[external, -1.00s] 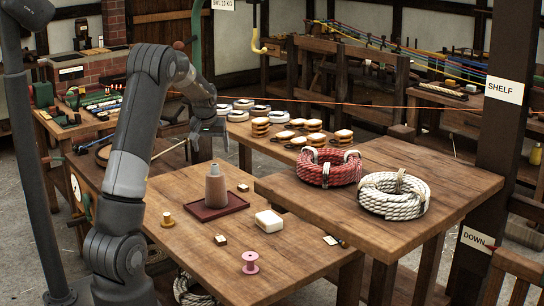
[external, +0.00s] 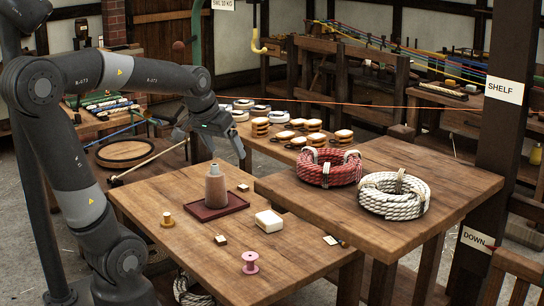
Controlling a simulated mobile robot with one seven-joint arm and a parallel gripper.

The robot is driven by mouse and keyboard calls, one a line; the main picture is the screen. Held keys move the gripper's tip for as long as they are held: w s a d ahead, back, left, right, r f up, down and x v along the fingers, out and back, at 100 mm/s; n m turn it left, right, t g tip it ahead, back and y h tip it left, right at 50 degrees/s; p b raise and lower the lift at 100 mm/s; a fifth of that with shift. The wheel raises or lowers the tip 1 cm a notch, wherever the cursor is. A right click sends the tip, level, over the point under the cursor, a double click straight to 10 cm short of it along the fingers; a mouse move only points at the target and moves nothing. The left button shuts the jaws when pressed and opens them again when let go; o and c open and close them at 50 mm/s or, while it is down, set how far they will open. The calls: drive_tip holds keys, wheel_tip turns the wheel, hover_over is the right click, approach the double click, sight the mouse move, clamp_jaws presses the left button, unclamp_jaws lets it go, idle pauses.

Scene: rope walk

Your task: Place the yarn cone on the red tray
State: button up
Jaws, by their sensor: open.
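The yarn cone (external: 215,186) is a grey-brown cone with a pale upper part. It stands upright on the dark red tray (external: 237,205) on the lower wooden table. My gripper (external: 213,147) is above and behind the cone, apart from it, and holds nothing that I can see. Its jaws are open, though the fingertips are small in the picture.
On the same table (external: 185,255) are a white block (external: 269,221), a pink spool (external: 250,263), a yellowish spool (external: 167,220) and small blocks. A higher table (external: 300,198) to the right holds a red rope coil (external: 328,167) and a white rope coil (external: 394,195).

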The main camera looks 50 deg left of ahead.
drive_tip(key=s+d+f+m, duration=0.2)
drive_tip(key=s+d, duration=0.5)
drive_tip(key=s, duration=0.4)
drive_tip(key=shift+s+d+f+m+h, duration=0.15)
drive_tip(key=shift+s+d+m+h, duration=0.15)
drive_tip(key=shift+m, duration=0.1)
